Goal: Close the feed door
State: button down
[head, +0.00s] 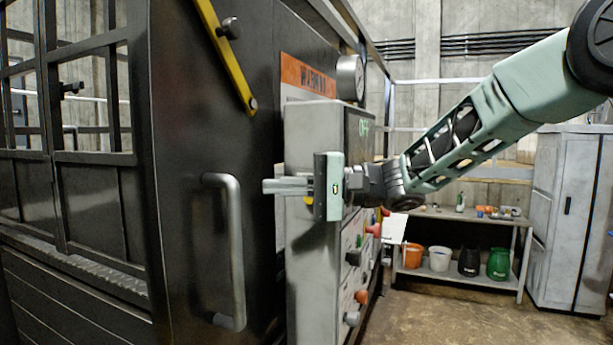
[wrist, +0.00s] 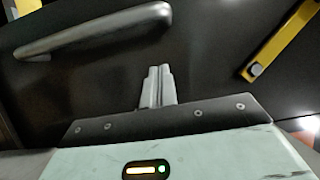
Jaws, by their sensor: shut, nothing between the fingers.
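The feed door appears to be the dark metal panel (head: 190,130) with a grey bar handle (head: 234,250) in the head view; I cannot tell how far open it stands. My gripper (head: 268,187) is shut and empty, its fingers pointing left towards the panel, just right of the handle's upper part. In the wrist view the closed fingertips (wrist: 159,72) are in front of the dark panel (wrist: 200,50). The handle (wrist: 95,30) lies beyond them to the upper left, apart from the fingers. Whether the tips touch the panel is unclear.
A yellow bar (head: 227,55) is bolted on the panel's upper part. A grey control box (head: 312,130) with knobs stands right behind my gripper, below a gauge (head: 350,78). Barred windows (head: 70,80) are at left. A shelf with buckets (head: 440,258) and open floor lie at right.

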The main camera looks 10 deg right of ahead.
jog(key=shift+s+a+p, duration=0.55)
jog(key=shift+s+a, duration=0.25)
jog(key=shift+a, duration=0.25)
jog(key=shift+s+a+p, duration=0.5)
jog(key=shift+s+a, duration=0.25)
jog(key=shift+a, duration=0.25)
